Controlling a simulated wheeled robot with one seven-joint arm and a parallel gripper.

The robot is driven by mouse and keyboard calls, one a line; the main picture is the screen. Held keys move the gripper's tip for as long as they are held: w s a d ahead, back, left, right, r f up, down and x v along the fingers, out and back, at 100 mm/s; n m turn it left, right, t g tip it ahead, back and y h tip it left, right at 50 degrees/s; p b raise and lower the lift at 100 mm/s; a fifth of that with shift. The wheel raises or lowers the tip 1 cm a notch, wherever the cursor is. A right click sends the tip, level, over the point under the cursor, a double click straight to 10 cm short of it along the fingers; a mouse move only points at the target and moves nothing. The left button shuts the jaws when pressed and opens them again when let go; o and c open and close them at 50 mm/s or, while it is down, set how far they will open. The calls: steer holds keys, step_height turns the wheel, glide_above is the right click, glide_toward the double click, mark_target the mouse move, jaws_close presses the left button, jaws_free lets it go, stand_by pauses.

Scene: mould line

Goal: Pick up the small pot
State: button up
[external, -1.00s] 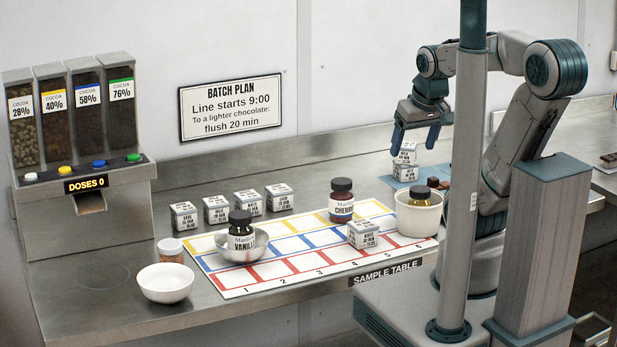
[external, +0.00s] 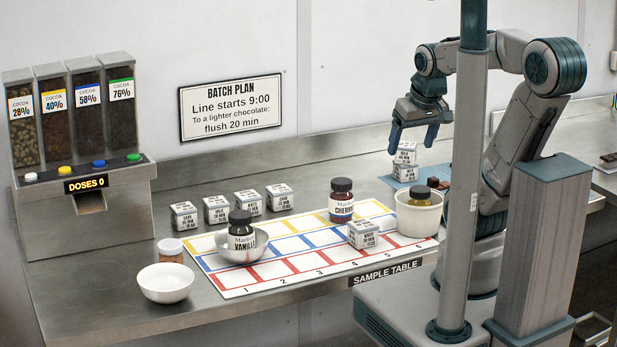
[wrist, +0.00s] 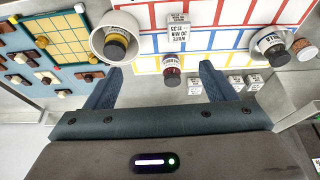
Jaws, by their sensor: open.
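No label marks a small pot. The most pot-like thing is a cream round pot (external: 405,222) at the right end of the sample mat, with a dark-lidded jar (external: 420,195) inside it. The pot also shows at upper left in the wrist view (wrist: 97,48). A small white-lidded jar (external: 171,252) stands at the mat's left side. My gripper (external: 412,138) is open and empty, fingers pointing down, above the back right of the table. In the wrist view its fingers (wrist: 162,70) are wide apart, with the cherry jar (wrist: 172,66) seen beyond them.
A vanilla jar (external: 241,229) sits in a metal bowl (external: 262,246) on the mat. A white bowl (external: 166,288) is at front left. The cherry jar and a lettered cube (external: 363,235) stand on the mat. Several cubes line its back. Stacked cubes (external: 405,160) show below my gripper.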

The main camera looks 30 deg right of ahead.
steer(key=w+a+r+n+g+b, duration=0.1)
steer(key=w+a+r+n+b, duration=0.15)
steer(key=w+a, duration=0.75)
steer(key=n+g+y+b, duration=0.15)
steer(key=n+b, duration=0.25)
steer(key=n, duration=0.4)
glide_above(170, 244)
steer(key=s+d, duration=0.1)
steer(key=d, duration=0.1)
step_height(170, 244, down, 14)
steer(key=shift+g, duration=0.35)
steer(key=f, duration=0.2)
steer(key=a+f+p, duration=0.1)
steer(key=f, duration=0.2)
steer(key=a+f, duration=0.1)
steer(key=f, duration=0.2)
steer(key=shift+w+f+p, duration=0.25)
steer(key=shift+p, duration=0.1)
steer(key=shift+w+a+f+p, duration=0.15)
steer(key=shift+f+p, duration=0.2)
steer(key=shift+f, duration=0.6)
steer(key=shift+w+d+f+p, duration=0.1)
steer(key=shift+f+p, duration=0.25)
steer(key=shift+f, duration=0.6)
steer(key=shift+w+a+f+p, duration=0.15)
steer(key=shift+f+p, duration=0.2)
steer(key=shift+f, duration=0.6)
steer(key=c, duration=1.1)
